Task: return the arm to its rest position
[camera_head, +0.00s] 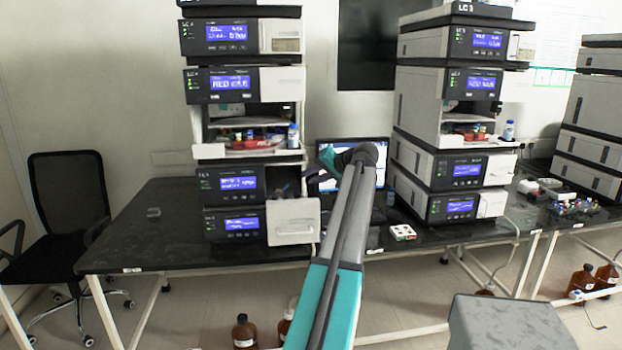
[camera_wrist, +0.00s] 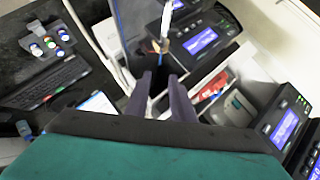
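My arm reaches forward and up from the bottom middle of the head view, with grey and teal links. My gripper (camera_head: 309,180) is at its far end, beside the lower units of the left instrument stack (camera_head: 203,152) and in front of the laptop (camera_head: 352,185). The wrist view shows my gripper (camera_wrist: 160,77) with two dark fingers apart and nothing seen between them. A white open-fronted compartment (camera_wrist: 214,80) with red and teal items lies just beyond and to the right of the fingers. The head view shows the fingers small and partly blended with the dark background.
A white panel (camera_head: 292,222) sticks out low on the left stack, close to my gripper. The right stack (camera_head: 418,150) stands across the laptop. A small white rack (camera_head: 402,232) lies on the black bench (camera_head: 150,235). A black chair (camera_head: 68,200) is at left; brown bottles (camera_head: 244,332) stand on the floor.

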